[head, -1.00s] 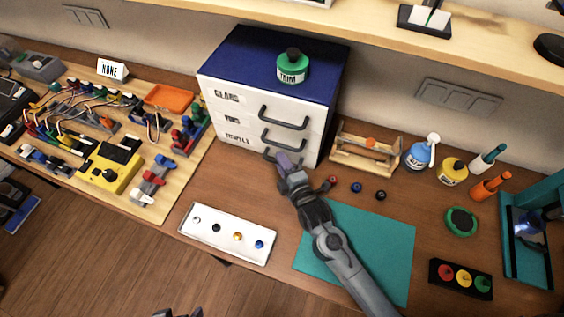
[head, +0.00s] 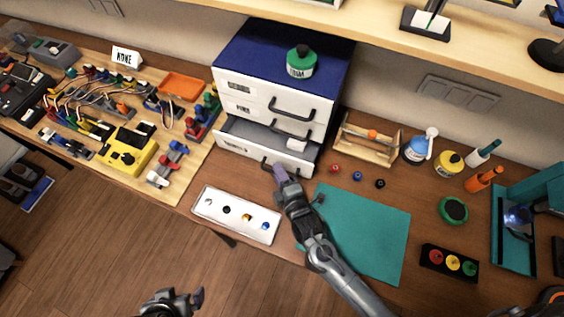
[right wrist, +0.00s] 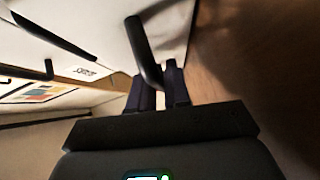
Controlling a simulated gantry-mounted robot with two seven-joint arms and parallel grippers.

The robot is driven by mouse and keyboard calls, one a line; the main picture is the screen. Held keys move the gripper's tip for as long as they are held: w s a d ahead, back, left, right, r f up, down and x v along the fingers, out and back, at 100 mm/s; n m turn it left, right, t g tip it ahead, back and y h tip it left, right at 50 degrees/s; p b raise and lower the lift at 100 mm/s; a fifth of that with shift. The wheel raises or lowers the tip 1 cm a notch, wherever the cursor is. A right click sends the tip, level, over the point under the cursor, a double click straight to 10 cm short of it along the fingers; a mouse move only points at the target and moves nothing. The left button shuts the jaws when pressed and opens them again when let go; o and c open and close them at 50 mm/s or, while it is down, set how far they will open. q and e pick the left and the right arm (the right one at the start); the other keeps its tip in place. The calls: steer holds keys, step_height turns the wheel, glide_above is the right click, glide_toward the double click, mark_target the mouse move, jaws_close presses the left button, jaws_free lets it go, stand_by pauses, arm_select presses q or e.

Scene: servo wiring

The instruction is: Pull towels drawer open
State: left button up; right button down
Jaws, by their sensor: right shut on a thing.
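The drawer cabinet (head: 282,62) has a blue top and three white drawers with dark bar handles. Its bottom drawer (head: 232,144) is pulled part way out, and its inside shows; its label is too small to read surely. My right gripper (head: 277,172) is at that drawer's handle (head: 268,165). In the right wrist view the gripper's fingers (right wrist: 161,88) are shut on the dark handle (right wrist: 146,55). My left gripper (head: 182,302) is low in the head view, away from the cabinet; its fingers are not clear enough to judge.
A white tray (head: 212,222) with several small knobs lies in front of the drawer. A teal mat (head: 375,235) lies to the right, partly under my right arm. A wooden rack (head: 370,150) stands right of the cabinet.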

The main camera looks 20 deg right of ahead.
steer(key=shift+a, duration=0.1)
steer(key=c, duration=1.5)
jaws_free()
steer(key=shift+o, duration=0.2)
steer(key=shift+s, duration=0.15)
steer(key=s, duration=0.3)
steer(key=s+r, duration=0.1)
steer(key=s, duration=0.3)
steer(key=s+p, duration=0.1)
steer(key=s, duration=0.2)
steer(key=shift+s+d+r, duration=0.2)
steer(key=shift+s+d, duration=0.05)
steer(key=shift+c, duration=0.3)
